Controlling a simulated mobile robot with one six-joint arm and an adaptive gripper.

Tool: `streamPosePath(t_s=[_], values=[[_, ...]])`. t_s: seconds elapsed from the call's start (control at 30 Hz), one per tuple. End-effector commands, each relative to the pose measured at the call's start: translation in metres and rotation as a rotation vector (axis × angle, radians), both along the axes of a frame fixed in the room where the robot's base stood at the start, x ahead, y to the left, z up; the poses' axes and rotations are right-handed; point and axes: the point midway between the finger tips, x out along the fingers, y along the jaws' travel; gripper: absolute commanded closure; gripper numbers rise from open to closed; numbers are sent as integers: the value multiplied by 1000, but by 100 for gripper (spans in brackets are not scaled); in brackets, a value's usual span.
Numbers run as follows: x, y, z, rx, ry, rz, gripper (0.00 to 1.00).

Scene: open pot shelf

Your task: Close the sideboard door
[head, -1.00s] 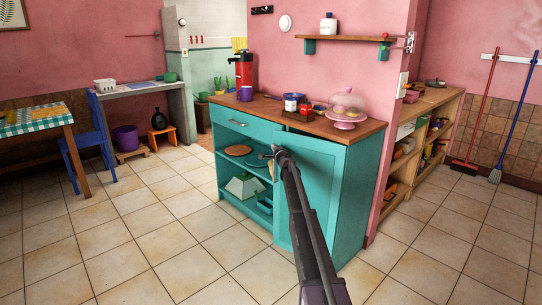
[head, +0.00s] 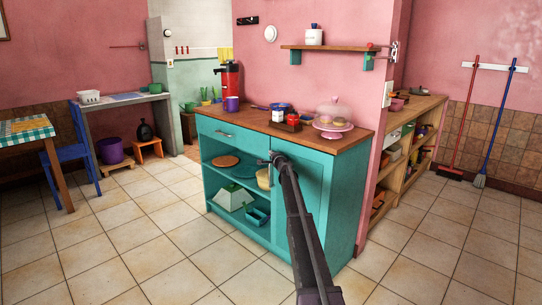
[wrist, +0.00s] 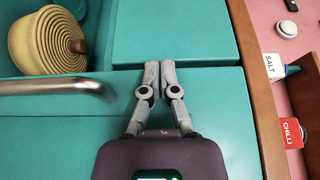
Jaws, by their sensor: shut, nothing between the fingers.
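The teal sideboard (head: 232,130) has a wooden top. Its door (head: 313,190) is the right part of the front and looks nearly flush, though its exact angle cannot be told. In the wrist view the door (wrist: 60,140) fills the lower part, with a metal bar handle (wrist: 55,87) near its free edge. A thin dark gap runs between that edge and the neighbouring teal front (wrist: 185,30). My gripper (head: 277,159) is shut and empty at the upper free edge of the door; its fingertips (wrist: 160,66) overlap the gap. Contact cannot be told.
Open shelves left of the door hold an orange disc (head: 225,161) and a yellow ridged pot (wrist: 45,42). Red and white tins, a cup and a domed cake stand (head: 333,125) stand on top. Tiled floor (head: 150,245) in front is clear.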

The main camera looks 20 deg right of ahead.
Motion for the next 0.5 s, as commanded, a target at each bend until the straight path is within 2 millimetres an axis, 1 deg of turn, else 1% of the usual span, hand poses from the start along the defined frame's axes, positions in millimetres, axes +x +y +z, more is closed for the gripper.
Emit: streamPosePath(t_s=[0.07, 0.23, 0.37, 0.5], values=[[-1, -2, 0, 0, 0, -5, 100], [-4, 6, 0, 0, 0, -5, 100], [-9, 20, 0, 0, 0, -2, 100], [-15, 38, -1, 0, 0, 0, 100]])
